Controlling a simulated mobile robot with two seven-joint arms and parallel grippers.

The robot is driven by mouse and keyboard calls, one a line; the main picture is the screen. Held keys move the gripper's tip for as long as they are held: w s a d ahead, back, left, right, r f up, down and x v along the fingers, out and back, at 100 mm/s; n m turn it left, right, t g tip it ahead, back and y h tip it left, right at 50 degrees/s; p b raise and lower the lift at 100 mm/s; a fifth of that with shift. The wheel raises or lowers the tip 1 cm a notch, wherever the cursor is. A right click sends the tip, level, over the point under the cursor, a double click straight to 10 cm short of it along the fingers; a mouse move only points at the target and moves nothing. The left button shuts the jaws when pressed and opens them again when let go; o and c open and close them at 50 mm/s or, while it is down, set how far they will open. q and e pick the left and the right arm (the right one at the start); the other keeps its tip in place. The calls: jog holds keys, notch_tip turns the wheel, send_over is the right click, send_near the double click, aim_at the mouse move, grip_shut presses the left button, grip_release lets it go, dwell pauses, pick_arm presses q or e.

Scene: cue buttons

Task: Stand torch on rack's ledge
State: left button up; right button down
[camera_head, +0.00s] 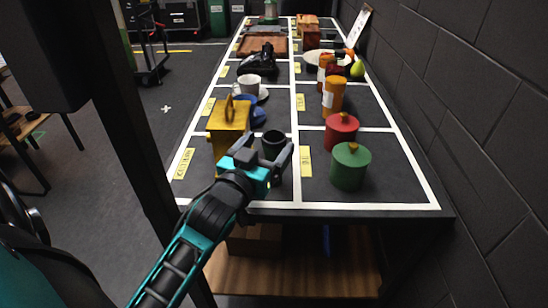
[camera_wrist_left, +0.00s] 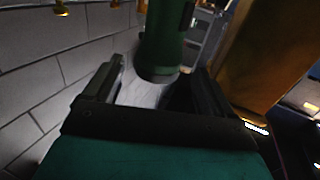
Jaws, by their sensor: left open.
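A dark green cylinder that looks like the torch (camera_head: 273,143) stands upright in a near cell of the long dark table. It also shows in the left wrist view (camera_wrist_left: 162,42), in line with the gap between the fingers. My left gripper (camera_head: 265,165) is open at its near side, with a finger to either side of it in the wrist view (camera_wrist_left: 158,88); I cannot tell whether they touch it. The gripper hides its lower part in the head view. I cannot make out the rack or its ledge for certain. My right gripper is not in view.
A yellow lantern-like object (camera_head: 228,124) stands close left of the green cylinder. A red canister (camera_head: 341,131) and a green canister (camera_head: 349,167) stand to the right. A cup (camera_head: 249,84), a blue item and orange bottles (camera_head: 333,96) are farther back. A block wall borders the right.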

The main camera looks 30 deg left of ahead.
aim_at(277, 137)
pick_arm(q)
jog(key=shift+w+a+f+b, duration=0.15)
jog(key=shift+w+f, duration=0.05)
jog(key=shift+w, duration=1.1)
jog(key=shift+w+a+f+b, duration=0.15)
jog(key=shift+w, duration=1.15)
jog(key=shift+c, duration=0.3)
jog(key=shift+r, duration=0.1)
jog(key=c, duration=1.3)
